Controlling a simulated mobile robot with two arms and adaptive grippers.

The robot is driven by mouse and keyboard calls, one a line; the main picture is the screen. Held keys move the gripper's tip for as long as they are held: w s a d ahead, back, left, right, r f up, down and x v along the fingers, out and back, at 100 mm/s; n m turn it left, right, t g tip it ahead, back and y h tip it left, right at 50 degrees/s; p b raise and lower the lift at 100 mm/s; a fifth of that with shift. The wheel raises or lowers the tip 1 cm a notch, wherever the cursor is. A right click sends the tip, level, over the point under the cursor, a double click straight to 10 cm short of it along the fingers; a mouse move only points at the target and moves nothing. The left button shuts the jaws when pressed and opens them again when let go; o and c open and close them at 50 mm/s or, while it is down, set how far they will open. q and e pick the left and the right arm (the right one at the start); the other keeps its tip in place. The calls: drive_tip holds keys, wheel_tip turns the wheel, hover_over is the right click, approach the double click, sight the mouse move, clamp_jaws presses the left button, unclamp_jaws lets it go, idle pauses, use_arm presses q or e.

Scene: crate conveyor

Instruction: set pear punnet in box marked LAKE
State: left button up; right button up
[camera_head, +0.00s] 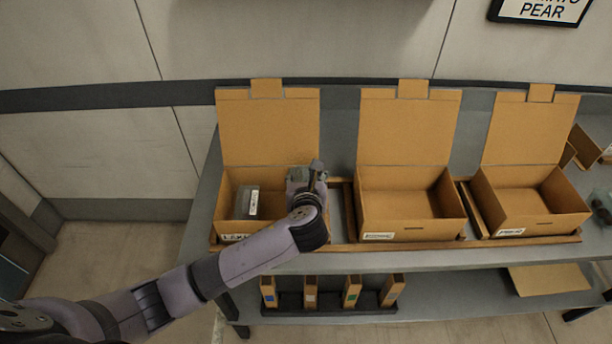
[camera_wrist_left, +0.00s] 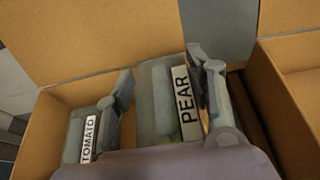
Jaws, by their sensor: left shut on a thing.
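The pear punnet (camera_wrist_left: 160,95), a grey tub with a PEAR label, is between the fingers of my left gripper (camera_wrist_left: 165,90), which is shut on it. In the head view my left gripper (camera_head: 308,180) is over the right side of the left box (camera_head: 232,228) and largely hides the punnet. That box is open; its front label is small but seems to read LAKE. A tomato punnet (camera_head: 247,203) sits in its left part; its TOMATO label shows in the left wrist view (camera_wrist_left: 88,138). I cannot tell whether the pear punnet touches the box floor.
An open, empty middle box (camera_head: 410,232) and an open, empty right box (camera_head: 530,226) stand along the same bench, labels too small to read. Raised lids stand behind the boxes. A lower shelf holds several upright cartons (camera_head: 310,292).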

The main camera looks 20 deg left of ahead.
use_arm(q)
drive_tip(key=shift+f, duration=1)
drive_tip(key=o, duration=1.2)
drive_tip(key=shift+s+f, duration=0.1)
drive_tip(key=shift+f, duration=0.05)
drive_tip(key=shift+c, duration=0.2)
use_arm(e)
drive_tip(key=shift+s+d, duration=0.15)
drive_tip(key=shift+s, duration=0.35)
use_arm(q)
drive_tip(key=shift+r, duration=0.3)
drive_tip(key=b+v, duration=0.1)
drive_tip(key=v, duration=1.1)
drive_tip(key=shift+r, duration=0.4)
use_arm(e)
drive_tip(key=shift+f, duration=0.65)
